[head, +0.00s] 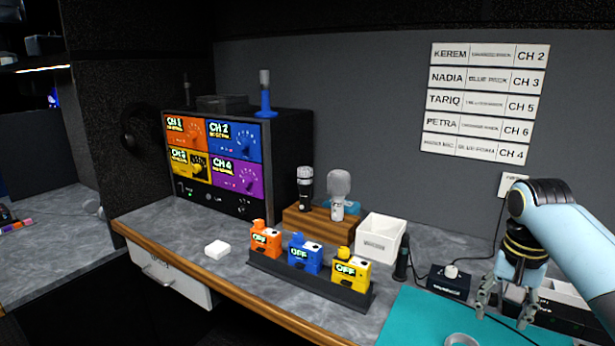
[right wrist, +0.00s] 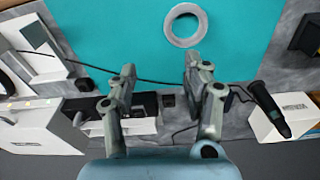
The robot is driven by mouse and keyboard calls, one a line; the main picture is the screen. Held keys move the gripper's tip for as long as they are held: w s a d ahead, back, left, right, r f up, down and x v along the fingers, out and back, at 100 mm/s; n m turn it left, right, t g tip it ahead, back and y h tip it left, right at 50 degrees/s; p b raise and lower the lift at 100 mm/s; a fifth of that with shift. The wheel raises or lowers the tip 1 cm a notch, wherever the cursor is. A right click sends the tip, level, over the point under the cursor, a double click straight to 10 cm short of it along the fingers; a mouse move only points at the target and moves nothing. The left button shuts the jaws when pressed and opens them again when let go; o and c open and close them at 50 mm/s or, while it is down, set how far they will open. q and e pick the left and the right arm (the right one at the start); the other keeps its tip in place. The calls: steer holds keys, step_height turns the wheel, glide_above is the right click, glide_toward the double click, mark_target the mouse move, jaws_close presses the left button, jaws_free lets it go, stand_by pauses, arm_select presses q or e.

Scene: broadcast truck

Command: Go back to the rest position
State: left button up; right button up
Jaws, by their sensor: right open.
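My right gripper (head: 504,308) hangs at the right of the head view, fingers pointing down. It is above the back edge of the teal mat (head: 415,316), in front of a dark box on the counter. In the right wrist view its two fingers (right wrist: 160,75) are spread apart with nothing between them. A grey ring (head: 461,340) lies on the mat; it also shows in the right wrist view (right wrist: 186,25), beyond the fingertips. My left gripper is not in the head view.
An orange (head: 265,240), a blue (head: 305,256) and a yellow pack (head: 349,272) stand in a dark rack. A white bin (head: 381,238), a wooden microphone stand (head: 318,224) and a channel receiver (head: 215,165) stand behind. A white block (head: 217,249) lies on the counter (head: 165,222).

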steer(key=s+a+f+n+t, duration=0.1)
steer(key=s+a+f+n, duration=0.1)
steer(key=s, duration=0.4)
steer(key=s+a+f+n, duration=0.2)
steer(key=s, duration=0.5)
steer(key=s+a+r+n+t, duration=0.15)
steer(key=s+r, duration=0.25)
steer(key=s, duration=0.4)
steer(key=s+a+r+n+t, duration=0.1)
steer(key=s+a+r+n, duration=0.15)
steer(key=s, duration=0.55)
steer(key=s+d+f+g+b, duration=0.15)
steer(key=f+b, duration=0.35)
steer(key=f, duration=1.3)
steer(key=s+d+f+g+b, duration=0.15)
steer(key=f+b, duration=0.25)
steer(key=f, duration=1.4)
arm_select(q)
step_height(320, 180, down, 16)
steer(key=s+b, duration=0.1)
steer(key=b, duration=0.6)
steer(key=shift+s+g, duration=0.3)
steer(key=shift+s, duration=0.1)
arm_select(e)
steer(key=s+d+f, duration=0.1)
steer(key=s+f, duration=1.6)
steer(key=f, duration=0.4)
steer(key=shift+s+d+f, duration=0.2)
steer(key=shift+f, duration=0.05)
